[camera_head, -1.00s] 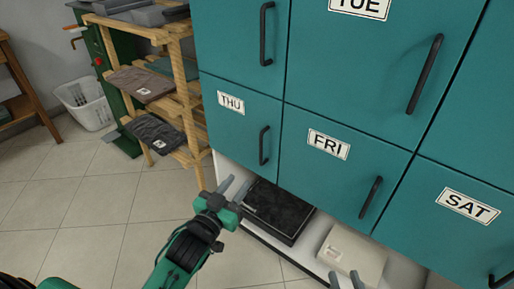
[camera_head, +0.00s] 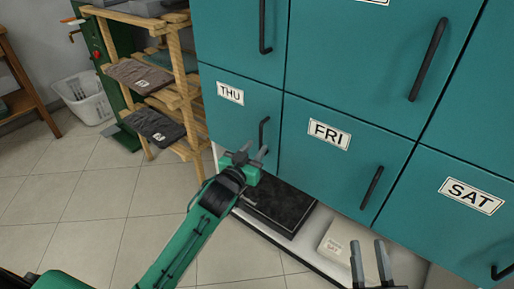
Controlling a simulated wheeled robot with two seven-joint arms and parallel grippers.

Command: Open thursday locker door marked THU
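The teal THU locker door (camera_head: 238,110) is closed, at the lower left of the locker block. Its white THU label (camera_head: 230,93) is at its upper left. Its dark vertical handle (camera_head: 262,133) is near its right edge. My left gripper (camera_head: 253,153) is just below and in front of this handle, fingers apart and pointing up. The fingertips overlap the handle's lower end in view; I cannot tell whether they touch it. My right gripper (camera_head: 370,262) is at the bottom right, fingers apart and empty, in front of the lower shelf.
The closed FRI door (camera_head: 338,165) and SAT door (camera_head: 450,205) are to the right. Below them, an open white shelf holds a black box (camera_head: 280,207) and a pale box (camera_head: 340,240). A wooden rack (camera_head: 180,75) with folded clothes stands left.

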